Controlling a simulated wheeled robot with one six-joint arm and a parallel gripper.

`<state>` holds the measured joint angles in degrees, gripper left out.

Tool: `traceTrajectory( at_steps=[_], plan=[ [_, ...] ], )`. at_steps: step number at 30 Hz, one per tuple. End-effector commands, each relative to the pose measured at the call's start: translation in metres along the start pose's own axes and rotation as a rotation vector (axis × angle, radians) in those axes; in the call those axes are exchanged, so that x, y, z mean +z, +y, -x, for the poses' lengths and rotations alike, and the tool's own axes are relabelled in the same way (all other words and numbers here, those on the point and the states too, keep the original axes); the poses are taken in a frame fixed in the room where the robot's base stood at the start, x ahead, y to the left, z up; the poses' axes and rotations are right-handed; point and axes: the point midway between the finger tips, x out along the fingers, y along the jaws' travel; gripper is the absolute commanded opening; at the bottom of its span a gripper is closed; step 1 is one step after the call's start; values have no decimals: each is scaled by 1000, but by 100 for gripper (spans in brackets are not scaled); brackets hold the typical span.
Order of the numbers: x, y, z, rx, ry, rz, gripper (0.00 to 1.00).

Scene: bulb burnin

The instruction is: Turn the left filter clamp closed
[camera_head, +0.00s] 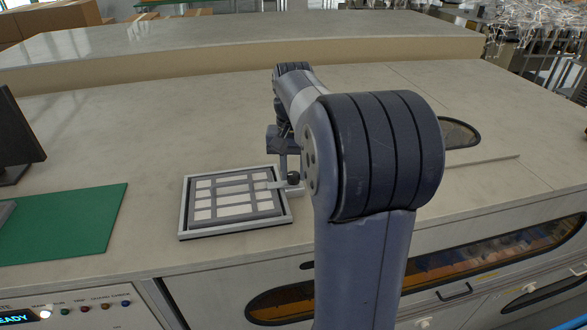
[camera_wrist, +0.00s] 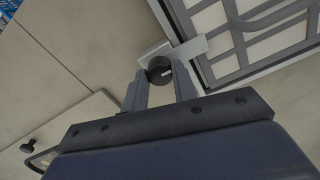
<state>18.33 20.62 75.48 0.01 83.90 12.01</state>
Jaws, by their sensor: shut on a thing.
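The filter (camera_head: 237,203) is a pale gridded panel in a light frame, set in the worktop left of my arm. It also shows at upper right in the wrist view (camera_wrist: 266,44). The clamp (camera_wrist: 190,48) is a short grey bar with a round black knob (camera_wrist: 159,69). Its bar reaches across the frame's near edge in the wrist view. In the head view the knob (camera_head: 293,178) is at the filter's right edge. My gripper (camera_wrist: 161,77) is shut on the clamp knob, one finger on each side. My arm hides part of the worktop right of the clamp.
A green mat (camera_head: 75,225) and a dark monitor (camera_head: 15,140) are at the left. A raised ledge (camera_head: 240,50) runs along the back. A panel with an oval window (camera_head: 460,132) lies right of my arm. A small black knob (camera_wrist: 30,147) shows at lower left in the wrist view.

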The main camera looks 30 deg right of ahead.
Motion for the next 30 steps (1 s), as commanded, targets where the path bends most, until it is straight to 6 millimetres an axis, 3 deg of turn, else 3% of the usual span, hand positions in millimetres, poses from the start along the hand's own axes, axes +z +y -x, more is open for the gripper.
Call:
traceTrajectory(
  at_steps=[18, 19, 26, 30],
  plan=[
    [0, 0, 1, 0, 2, 41, 4],
    [0, 0, 1, 0, 2, 41, 29],
    [0, 0, 0, 0, 1, 40, 48],
    [0, 0, 0, 0, 1, 40, 48]
  ],
)
